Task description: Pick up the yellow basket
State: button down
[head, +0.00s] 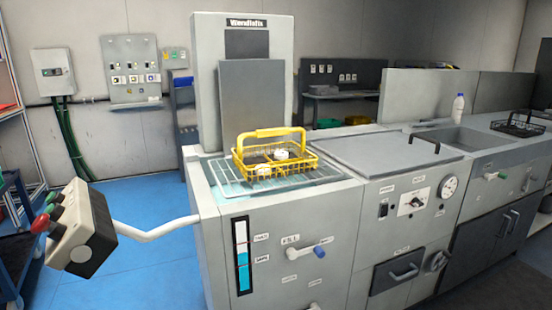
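The yellow basket (308,160) is a wire basket with an arched yellow handle (272,132) across its top. It stands upright on a metal grate over light blue liquid, on top of the grey machine at the middle of the head view. Several small white items (281,155) lie in it. My gripper is not in view, and nothing is seen touching the basket.
A tall grey column (250,100) stands right behind the basket. A flat lid with a handle (385,152) lies to its right, then a sink, a white bottle (458,108) and a black basket (518,126). A control box (82,230) on a bent white arm juts out at left. Blue floor is open behind it.

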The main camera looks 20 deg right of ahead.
aim_at(294, 164)
jog(key=i+l+z, duration=0.1)
jog(key=z, duration=0.7)
jog(key=i+z, duration=0.15)
jog(key=z, duration=0.2)
jog(key=i+z, duration=0.1)
jog(key=z, duration=0.3)
jog(key=i+j, duration=0.3)
jog(key=i, duration=0.2)
jog(key=i+j, duration=0.3)
jog(key=i, duration=0.25)
jog(key=j, duration=0.35)
